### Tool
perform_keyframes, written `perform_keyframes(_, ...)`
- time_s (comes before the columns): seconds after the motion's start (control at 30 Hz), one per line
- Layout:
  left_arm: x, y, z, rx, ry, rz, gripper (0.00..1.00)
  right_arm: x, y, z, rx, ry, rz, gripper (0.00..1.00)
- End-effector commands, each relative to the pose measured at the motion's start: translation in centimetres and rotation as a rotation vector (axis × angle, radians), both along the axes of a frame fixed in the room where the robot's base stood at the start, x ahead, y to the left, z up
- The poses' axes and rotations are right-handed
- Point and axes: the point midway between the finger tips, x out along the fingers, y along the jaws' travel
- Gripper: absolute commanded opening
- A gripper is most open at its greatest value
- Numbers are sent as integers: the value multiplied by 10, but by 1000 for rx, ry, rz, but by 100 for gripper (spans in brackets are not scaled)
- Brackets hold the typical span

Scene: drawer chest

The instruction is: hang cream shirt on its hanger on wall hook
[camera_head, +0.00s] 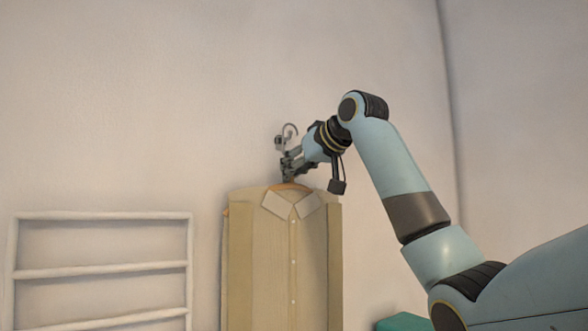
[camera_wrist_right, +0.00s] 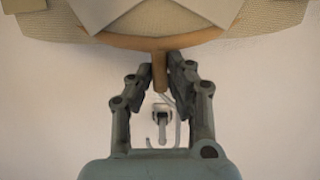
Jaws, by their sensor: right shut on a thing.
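The cream shirt (camera_head: 277,245) hangs upright and buttoned on its wooden hanger (camera_head: 288,187), in front of the wall. My right gripper (camera_head: 288,172) is shut on the hanger's neck, just above the collar. In the right wrist view, the fingers of my right gripper (camera_wrist_right: 160,72) close from both sides on the wooden neck (camera_wrist_right: 159,65). The hanger's metal hook (camera_head: 291,127) rises above the gripper. A small dark wall hook (camera_head: 279,142) shows right beside it, and also in the wrist view (camera_wrist_right: 161,113). I cannot tell whether the two hooks touch. My left gripper is not in view.
A white ladder-like rack (camera_head: 103,268) stands against the wall to the left of the shirt. A teal surface (camera_head: 403,322) shows low at the right, near my right arm. The wall around and above the hook is bare.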

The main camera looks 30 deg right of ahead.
Motion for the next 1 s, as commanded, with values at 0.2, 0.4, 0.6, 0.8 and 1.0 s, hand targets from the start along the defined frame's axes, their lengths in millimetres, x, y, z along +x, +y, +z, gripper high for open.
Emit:
perform_keyframes(0.2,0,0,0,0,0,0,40,0,0,1,0,-2,0,0)
perform_keyframes(0.4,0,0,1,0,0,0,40,0,0,1,0,-2,0,0)
perform_keyframes(0.6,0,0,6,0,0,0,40,0,0,2,0,-2,0,0)
perform_keyframes(0.8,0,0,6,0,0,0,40,0,0,1,0,-2,0,0)
perform_keyframes(1.0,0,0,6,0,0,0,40,1,0,1,0,-2,0,0)
